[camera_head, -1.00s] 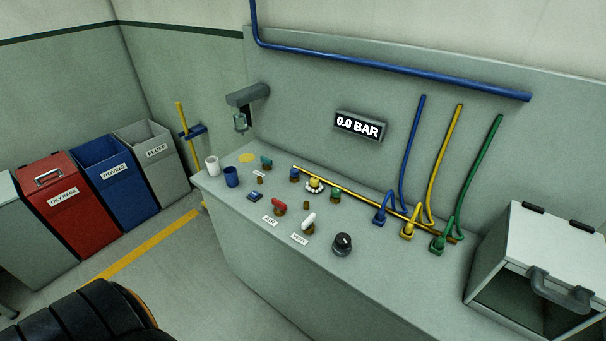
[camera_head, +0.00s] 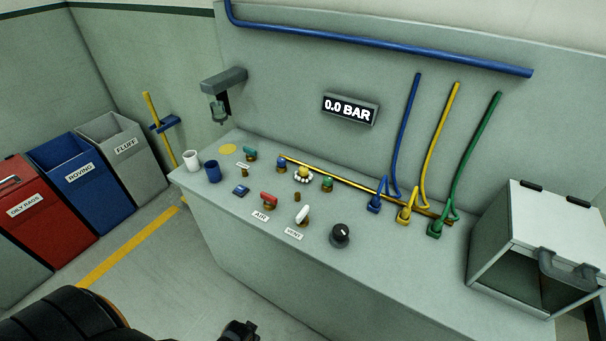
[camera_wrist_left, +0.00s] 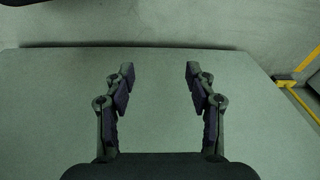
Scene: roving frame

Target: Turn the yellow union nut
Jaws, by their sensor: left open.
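Another yellow fitting (camera_head: 404,217) sits at the foot of the yellow hose. I cannot tell for sure which is the union nut. My left gripper (camera_wrist_left: 158,72) is open and empty in the left wrist view, over a plain grey surface. A dark part at the head view's bottom edge appears to be its tip, well short of the fittings. My right gripper is not in view.
The bench (camera_head: 390,285) also carries a red lever (camera_head: 268,199), a white lever (camera_head: 303,213), a black knob (camera_head: 340,234) and two cups at left. A grey box (camera_head: 522,235) stands at right. The display (camera_head: 350,109) reads 0.0 BAR. Bins stand at left.

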